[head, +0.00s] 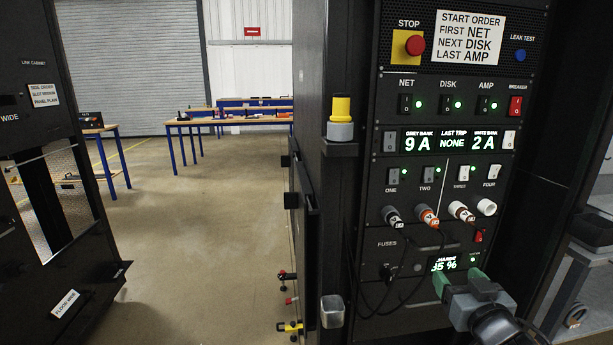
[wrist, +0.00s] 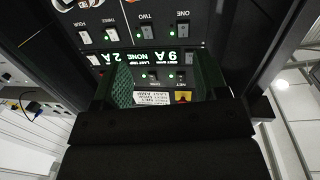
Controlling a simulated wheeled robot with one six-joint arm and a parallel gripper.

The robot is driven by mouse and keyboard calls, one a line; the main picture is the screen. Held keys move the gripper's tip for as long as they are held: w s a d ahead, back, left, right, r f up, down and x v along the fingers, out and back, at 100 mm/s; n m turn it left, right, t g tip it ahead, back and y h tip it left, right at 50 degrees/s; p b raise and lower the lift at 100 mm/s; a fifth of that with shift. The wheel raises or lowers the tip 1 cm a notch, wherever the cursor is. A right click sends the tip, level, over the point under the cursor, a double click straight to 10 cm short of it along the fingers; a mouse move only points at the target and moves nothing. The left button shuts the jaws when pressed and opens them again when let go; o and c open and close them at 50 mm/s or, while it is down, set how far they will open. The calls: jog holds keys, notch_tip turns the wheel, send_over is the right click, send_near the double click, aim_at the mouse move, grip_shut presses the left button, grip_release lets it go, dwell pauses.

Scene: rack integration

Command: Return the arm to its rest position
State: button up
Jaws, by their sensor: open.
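My gripper (head: 459,281) is at the lower right of the head view, in front of the lower part of the rack panel (head: 452,118). Its two green-padded fingers are apart, and nothing shows between them. The fingers partly overlap the charge display (head: 443,265), which reads about 85 %. In the wrist view, my gripper (wrist: 158,88) frames the panel upside down, with the bank displays (wrist: 150,57) and switches beyond the fingers. My arm enters from the bottom right. I cannot tell whether a finger touches the panel.
Plugs (head: 427,216) with hanging black cables (head: 403,290) sit in sockets above my gripper. A red stop button (head: 415,45) is at the panel top. A yellow-topped item (head: 340,112) stands on a side bracket. A dark cabinet (head: 50,170) is at left; the floor (head: 215,220) between is clear.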

jog(key=s+a+g+p, duration=0.9)
jog(key=a+g+p, duration=0.2)
jog(key=a+g, duration=0.2)
jog(key=shift+s+r+g, duration=0.2)
jog(key=shift+r+g, duration=0.1)
jog(key=shift+a, duration=0.1)
